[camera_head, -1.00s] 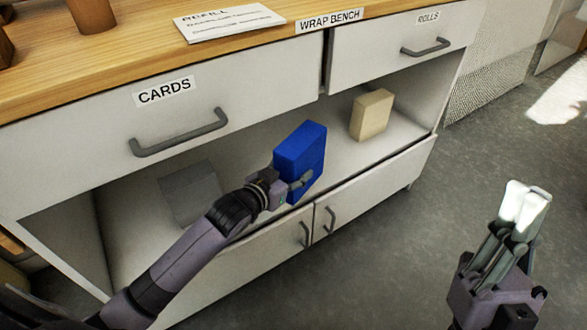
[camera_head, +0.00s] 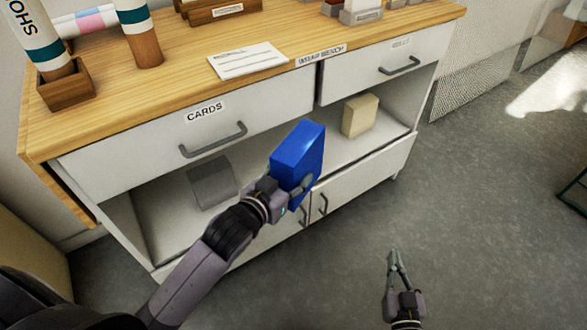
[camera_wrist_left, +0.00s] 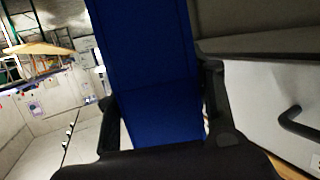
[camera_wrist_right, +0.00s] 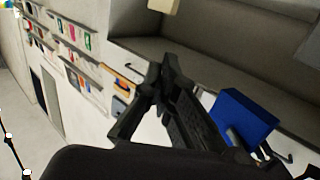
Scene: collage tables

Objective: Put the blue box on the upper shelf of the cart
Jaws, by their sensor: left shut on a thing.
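The blue box (camera_head: 298,152) is in front of the open shelf of the white bench, held by my left gripper (camera_head: 290,192). In the left wrist view the blue box (camera_wrist_left: 155,90) fills the space between the two dark fingers, one on each side. The box also shows in the right wrist view (camera_wrist_right: 243,115). My right gripper (camera_head: 396,268) is empty over the floor at the lower right, its fingertips together; it shows large in its own wrist view (camera_wrist_right: 160,78). No cart can be made out for certain.
The bench's open shelf (camera_head: 165,215) holds a grey box (camera_head: 212,182) and a beige box (camera_head: 360,116). Drawer handles (camera_head: 213,140) stick out above it. A dark frame (camera_head: 574,200) shows at the right edge. The floor (camera_head: 470,200) to the right is clear.

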